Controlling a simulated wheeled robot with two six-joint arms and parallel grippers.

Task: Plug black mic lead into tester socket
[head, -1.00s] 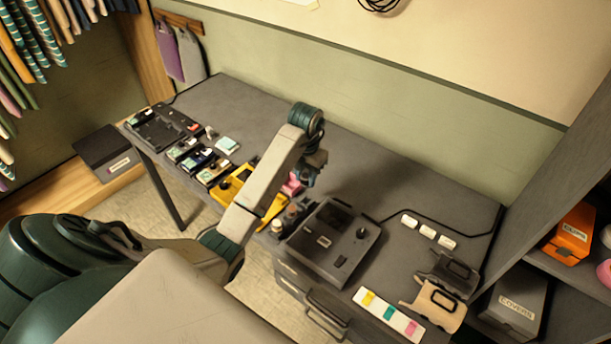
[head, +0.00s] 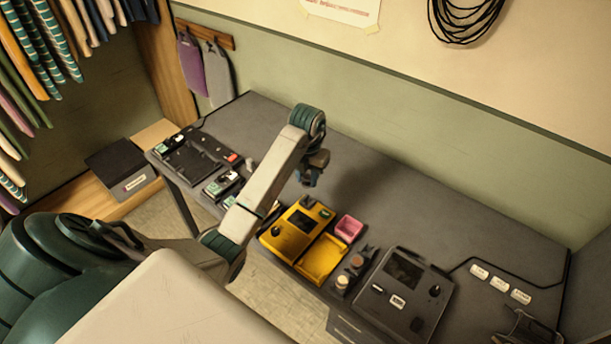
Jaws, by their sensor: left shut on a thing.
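My left gripper (head: 311,174) hangs over the grey table, above and behind a yellow box. It is shut on a small dark thing, mostly hidden by the gripper; I cannot tell for sure whether it is the black mic lead. The yellow box (head: 288,240) has a small screen and a dark knob. A dark grey box (head: 376,308) with a screen, knob and label stands to its right. I cannot tell which box is the tester, and no socket shows clearly. A black cable (head: 521,257) runs along the table's right end. My right gripper is out of view.
A yellow tray (head: 320,261), a pink tray (head: 348,228) and small jars (head: 342,283) stand between the boxes. Black holders and small packs (head: 190,162) fill the table's left end. White labelled blocks (head: 500,284) lie at right. The table's back (head: 415,215) is clear.

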